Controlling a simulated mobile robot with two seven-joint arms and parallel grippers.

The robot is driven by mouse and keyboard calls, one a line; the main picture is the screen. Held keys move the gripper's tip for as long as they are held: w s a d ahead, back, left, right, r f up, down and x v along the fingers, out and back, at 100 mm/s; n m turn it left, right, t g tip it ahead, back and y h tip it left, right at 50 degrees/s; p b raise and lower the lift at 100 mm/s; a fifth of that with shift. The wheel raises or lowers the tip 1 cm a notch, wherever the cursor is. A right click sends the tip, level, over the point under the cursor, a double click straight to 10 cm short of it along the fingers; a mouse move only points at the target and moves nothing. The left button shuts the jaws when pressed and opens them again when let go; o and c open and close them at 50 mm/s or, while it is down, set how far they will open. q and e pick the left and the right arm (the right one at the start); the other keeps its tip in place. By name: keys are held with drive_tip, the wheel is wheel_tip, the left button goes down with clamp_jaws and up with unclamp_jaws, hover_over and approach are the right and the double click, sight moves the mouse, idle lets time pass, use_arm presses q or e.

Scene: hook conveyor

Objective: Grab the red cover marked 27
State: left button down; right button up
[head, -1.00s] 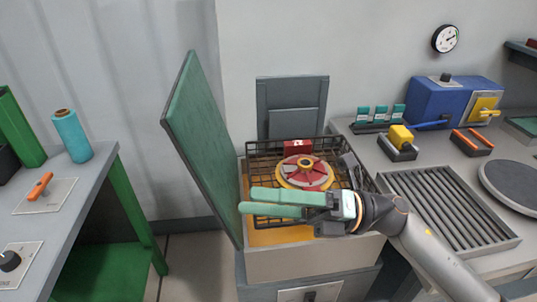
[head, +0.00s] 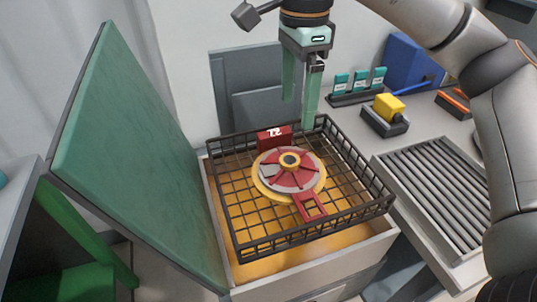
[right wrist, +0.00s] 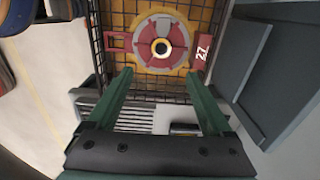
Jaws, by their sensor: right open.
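The red cover (head: 290,178) is a round disc with red and grey sectors and a gold hub, lying on a yellow ring in a black wire basket (head: 352,165). A red handle loop (head: 311,206) sticks out at its front. A red plate marked 27 (head: 274,138) stands at its back edge, near the basket's back wall; I cannot tell how it joins the disc. In the right wrist view the cover (right wrist: 160,43) shows beyond the fingers. My right gripper (head: 298,113) is open and empty, pointing down above the basket's back right. My left gripper is out of view.
The basket sits on an open bin with a raised green lid (head: 140,160) on the left. A roller tray (head: 435,180), a yellow block in a holder (head: 388,106) and a blue box (head: 416,62) are on the right counter. A grey panel (head: 255,85) stands behind.

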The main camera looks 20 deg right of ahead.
drive_tip(key=b, duration=0.1)
hover_over(289, 159)
drive_tip(key=f, duration=0.5)
drive_tip(key=shift+s+d+f, duration=0.25)
drive_tip(key=shift+s+f, duration=0.1)
drive_tip(key=shift+f, duration=0.05)
drive_tip(key=f, duration=0.6)
drive_tip(key=shift+w+a+f, duration=0.2)
drive_tip(key=shift+w+a, duration=0.05)
clamp_jaws()
drive_tip(key=shift+r, duration=0.15)
idle(0.4)
